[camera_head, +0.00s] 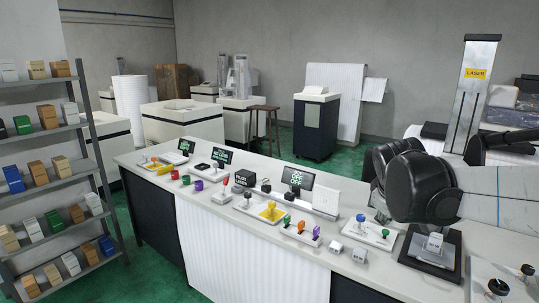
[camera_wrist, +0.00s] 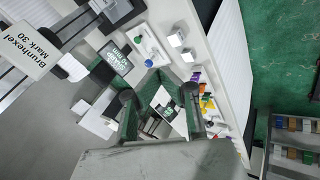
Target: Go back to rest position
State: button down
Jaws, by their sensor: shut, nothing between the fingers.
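My gripper (camera_wrist: 157,76) shows in the wrist view. Its dark green fingers bend together at the tips and are shut, with nothing held. The counter, its screens and a row of small coloured parts show past the fingers. In the head view my black and white arm reaches in from the right above the right part of the counter (camera_head: 345,225). The gripper itself cannot be made out in that view.
Below my arm a black-based device (camera_head: 430,262) stands on the counter. Coloured knobs, levers and small screens (camera_head: 297,178) line the counter. A laser column (camera_head: 473,90) rises behind the arm. A shelf of small boxes (camera_head: 45,165) stands at left. Green floor lies around.

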jog(key=s+a+f+m+y, duration=0.1)
jog(key=s+a+f+m, duration=0.1)
jog(key=s, duration=0.9)
jog(key=s+a+f+m+t+y, duration=0.1)
jog(key=s+a+f+m+y, duration=0.1)
jog(key=s+a, duration=0.5)
jog(key=s+f+m, duration=0.1)
jog(key=s+m, duration=0.1)
jog(key=s, duration=0.2)
jog(key=shift+f+m, duration=0.2)
jog(key=shift+m, duration=0.1)
jog(key=shift+s, duration=0.1)
dwell(1.8)
